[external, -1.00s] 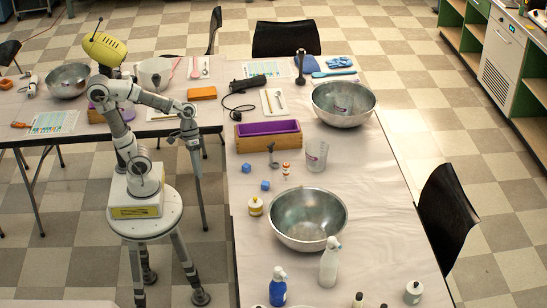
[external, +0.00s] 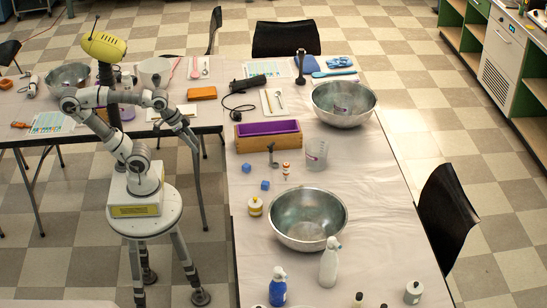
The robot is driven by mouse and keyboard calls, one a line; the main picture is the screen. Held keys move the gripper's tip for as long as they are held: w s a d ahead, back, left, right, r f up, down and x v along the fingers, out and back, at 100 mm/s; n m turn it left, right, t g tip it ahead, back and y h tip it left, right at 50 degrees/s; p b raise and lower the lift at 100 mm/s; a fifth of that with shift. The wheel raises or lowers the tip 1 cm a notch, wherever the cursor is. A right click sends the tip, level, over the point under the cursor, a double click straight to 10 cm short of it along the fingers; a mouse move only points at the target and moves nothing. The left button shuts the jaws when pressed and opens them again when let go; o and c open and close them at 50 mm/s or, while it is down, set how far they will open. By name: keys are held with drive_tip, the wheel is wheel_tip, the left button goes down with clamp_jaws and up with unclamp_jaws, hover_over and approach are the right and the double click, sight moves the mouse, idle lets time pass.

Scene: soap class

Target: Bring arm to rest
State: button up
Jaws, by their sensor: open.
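My gripper (external: 192,144) hangs at the end of my folded arm, left of the right-hand table and in front of the back-left table. It points down and is open, with nothing visible between its fingers. The fingers are small in this view. My arm rises from its base on a round stool, bends back to the left at the elbow and reaches right to the wrist. The gripper is clear of the objects on both tables.
The right-hand table (external: 370,222) holds two metal bowls (external: 308,240) (external: 344,121), a wooden box with purple lining (external: 268,143), blue cubes (external: 265,185) and spray bottles (external: 277,290). The back-left table holds an orange block (external: 202,93) and a metal bowl (external: 70,76). A yellow device (external: 104,47) stands behind my arm.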

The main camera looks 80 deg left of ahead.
wheel_tip(320, 180, up, 17)
drive_tip(key=p, duration=1.6)
